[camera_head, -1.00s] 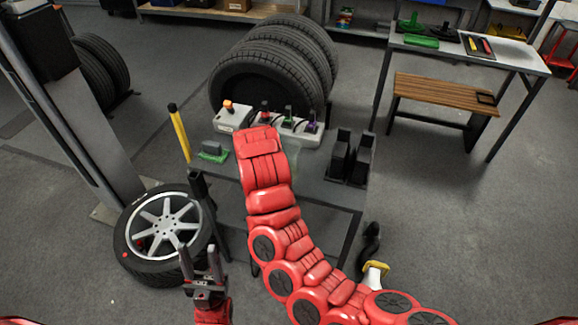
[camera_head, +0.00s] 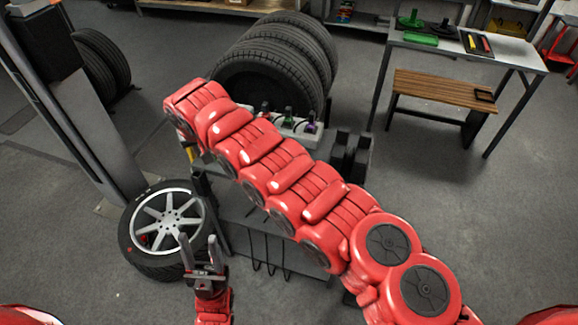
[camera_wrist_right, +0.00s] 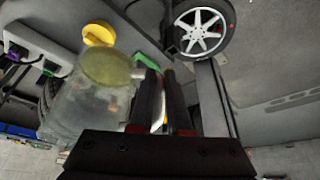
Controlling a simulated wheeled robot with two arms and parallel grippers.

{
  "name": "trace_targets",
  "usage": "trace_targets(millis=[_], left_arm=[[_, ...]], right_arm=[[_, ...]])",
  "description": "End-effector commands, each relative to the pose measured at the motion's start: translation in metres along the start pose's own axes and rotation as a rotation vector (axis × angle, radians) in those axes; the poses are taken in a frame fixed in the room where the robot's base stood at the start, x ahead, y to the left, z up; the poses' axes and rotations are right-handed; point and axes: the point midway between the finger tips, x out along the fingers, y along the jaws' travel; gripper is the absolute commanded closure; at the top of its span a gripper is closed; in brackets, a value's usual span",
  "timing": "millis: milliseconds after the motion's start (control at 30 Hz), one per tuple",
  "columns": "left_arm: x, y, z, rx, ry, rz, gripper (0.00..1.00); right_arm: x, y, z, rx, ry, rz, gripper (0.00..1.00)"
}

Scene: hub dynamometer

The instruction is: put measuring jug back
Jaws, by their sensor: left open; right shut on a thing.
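The measuring jug (camera_wrist_right: 75,108) is a clear, see-through vessel with a yellowish round end, blurred and close up in the right wrist view. My right gripper (camera_wrist_right: 166,82) has its dark fingers close together, right beside the jug, and is shut on it; the exact grip point is unclear. In the head view the jug and right gripper are hidden behind my red right arm, which reaches to the upper left over the grey workbench (camera_head: 238,232). My left gripper (camera_head: 198,250) is open and empty, fingers up, in front of the wheel.
A wheel with a silver rim (camera_head: 165,222) lies left of the bench. Upright tyres (camera_head: 270,75) stand behind it. Small bottles in a white holder (camera_head: 310,127) and black bins (camera_head: 350,155) are at the bench's back and right. Open floor lies right, before a wooden bench (camera_head: 445,88).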

Motion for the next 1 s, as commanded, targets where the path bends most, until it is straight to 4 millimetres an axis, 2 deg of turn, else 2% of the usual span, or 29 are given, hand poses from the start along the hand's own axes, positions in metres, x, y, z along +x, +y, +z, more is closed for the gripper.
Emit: trace_targets(millis=[233,600,700,1000], left_arm=[[0.011,-0.001,-0.002,0.000,0.000,0.000,0.50],[0.022,-0.001,-0.004,0.000,0.000,0.000,0.50],[0.034,-0.002,-0.006,0.000,0.000,0.000,0.50],[0.041,-0.002,-0.007,0.000,0.000,0.000,0.50]], right_arm=[[-0.005,-0.025,-0.007,-0.040,0.003,-0.017,1.00],[-0.003,-0.044,-0.006,-0.075,-0.001,-0.030,1.00],[-0.002,-0.054,-0.003,-0.092,-0.001,-0.040,1.00],[0.011,-0.058,0.008,-0.106,0.003,-0.044,1.00]])
